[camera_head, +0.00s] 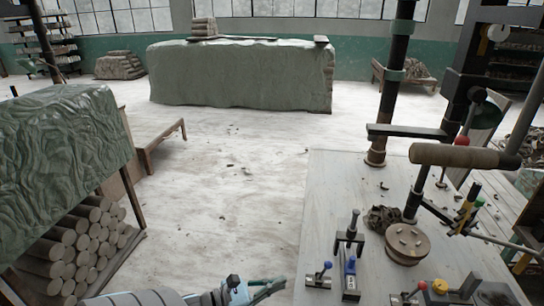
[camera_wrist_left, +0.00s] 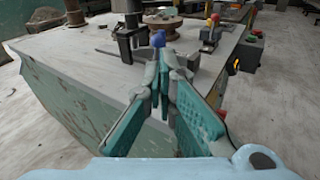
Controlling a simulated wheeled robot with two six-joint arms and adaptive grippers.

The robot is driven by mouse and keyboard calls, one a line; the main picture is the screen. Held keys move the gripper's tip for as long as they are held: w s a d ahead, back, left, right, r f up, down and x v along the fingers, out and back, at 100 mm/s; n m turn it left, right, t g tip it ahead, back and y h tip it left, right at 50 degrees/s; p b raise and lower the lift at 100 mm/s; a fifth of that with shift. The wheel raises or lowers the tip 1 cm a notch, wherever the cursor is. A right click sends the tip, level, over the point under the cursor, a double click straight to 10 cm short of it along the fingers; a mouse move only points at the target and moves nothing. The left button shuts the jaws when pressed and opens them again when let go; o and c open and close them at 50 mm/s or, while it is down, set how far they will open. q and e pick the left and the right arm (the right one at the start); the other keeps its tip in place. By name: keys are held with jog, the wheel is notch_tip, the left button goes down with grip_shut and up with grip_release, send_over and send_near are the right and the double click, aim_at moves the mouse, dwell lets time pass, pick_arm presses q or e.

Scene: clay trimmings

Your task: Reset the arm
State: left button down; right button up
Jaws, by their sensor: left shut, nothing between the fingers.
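My left gripper (camera_head: 268,290) comes in at the bottom of the head view, left of the workbench (camera_head: 330,210) and apart from it. In the left wrist view the left gripper (camera_wrist_left: 168,55) shows teal pads on both fingers, with the tips together and nothing between them. The workbench top (camera_wrist_left: 75,45) and its worn green side (camera_wrist_left: 62,95) lie beyond the fingers there. My right gripper is in neither view.
The bench holds a round wooden disc (camera_head: 408,243), a clump of dark trimmings (camera_head: 382,218), small levers with blue knobs (camera_head: 350,266) and a wooden roller (camera_head: 455,156). A draped rack with stacked clay logs (camera_head: 75,245) stands left. The middle floor (camera_head: 225,180) is open.

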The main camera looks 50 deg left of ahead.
pick_arm(q)
jog(key=shift+s+a+r, duration=0.1)
jog(key=shift+s+a, duration=0.05)
jog(key=shift+s, duration=0.45)
jog(key=shift+w, duration=0.1)
